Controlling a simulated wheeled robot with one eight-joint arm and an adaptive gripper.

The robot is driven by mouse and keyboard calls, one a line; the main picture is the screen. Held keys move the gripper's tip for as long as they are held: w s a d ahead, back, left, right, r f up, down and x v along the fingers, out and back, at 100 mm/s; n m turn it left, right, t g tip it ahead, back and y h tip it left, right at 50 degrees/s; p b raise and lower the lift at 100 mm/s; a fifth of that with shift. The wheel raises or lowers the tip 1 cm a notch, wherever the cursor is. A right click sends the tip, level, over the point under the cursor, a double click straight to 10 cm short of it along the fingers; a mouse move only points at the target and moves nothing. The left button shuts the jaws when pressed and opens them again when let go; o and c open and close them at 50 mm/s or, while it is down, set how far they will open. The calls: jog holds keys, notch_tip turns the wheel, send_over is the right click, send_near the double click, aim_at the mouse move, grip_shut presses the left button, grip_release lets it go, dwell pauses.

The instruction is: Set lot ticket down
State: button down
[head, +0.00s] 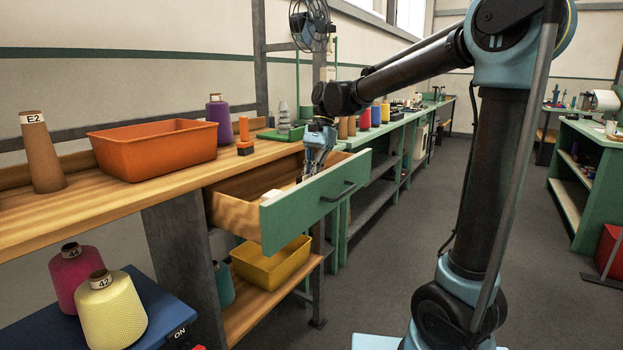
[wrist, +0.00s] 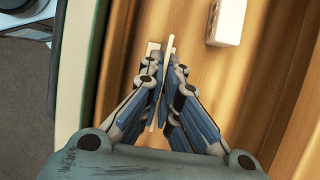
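My gripper (head: 309,172) points down into the open drawer (head: 315,203) of the wooden bench. In the wrist view my gripper (wrist: 160,65) has its fingers drawn close together. A thin pale card, seemingly the lot ticket (wrist: 167,62), shows nearly edge-on between the fingers, its tip reaching past them. The wooden drawer floor (wrist: 275,65) lies beneath. The lower part of the card is largely hidden by the fingers. I cannot tell whether the card touches the drawer floor.
A white block (wrist: 228,22) lies in the drawer. The drawer's green front (head: 290,215) stands close beside the gripper. On the bench are an orange bin (head: 155,150), a cone marked E2 (head: 42,155) and a purple spool (head: 217,120). A yellow bin (head: 272,265) sits below.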

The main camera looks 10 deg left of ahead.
jog(key=c, duration=1.8)
grip_release()
jog(key=shift+f, duration=0.1)
jog(key=v, duration=1.2)
jog(key=shift+a, duration=0.1)
